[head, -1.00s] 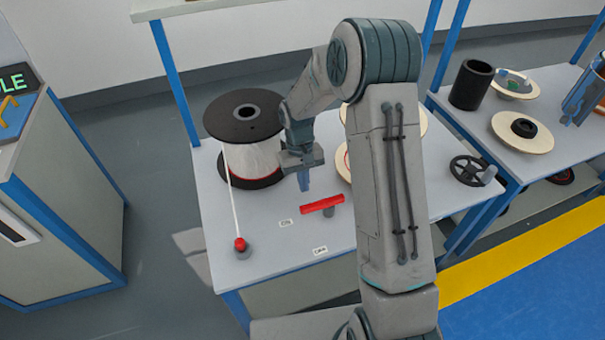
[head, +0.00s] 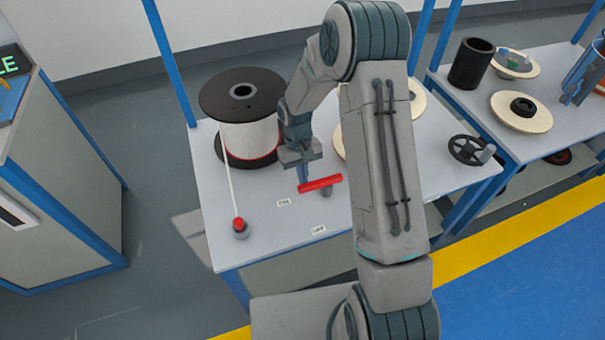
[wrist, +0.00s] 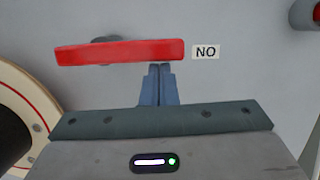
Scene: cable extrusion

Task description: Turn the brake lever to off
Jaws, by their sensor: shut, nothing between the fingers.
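The brake lever is a red bar (head: 321,184) on a grey pivot, on top of the light grey table. In the wrist view the red bar (wrist: 120,52) lies crosswise, its right end beside a label (wrist: 206,52) whose letters appear upside down as "NO". My gripper (head: 303,182) points down at the far side of the bar, near its left end. In the wrist view my gripper's fingertips (wrist: 160,70) are together and empty, right beside the bar near its labelled end. I cannot tell whether they touch it. The bar hides part of the fingertips in the head view.
Two small labels, one (head: 284,202) left of the bar and one (head: 318,230) nearer the front edge, lie on the table. A cable spool (head: 245,135) stands behind left, its white strand running to a red-topped post (head: 239,226). A black handwheel (head: 467,150) is at the right.

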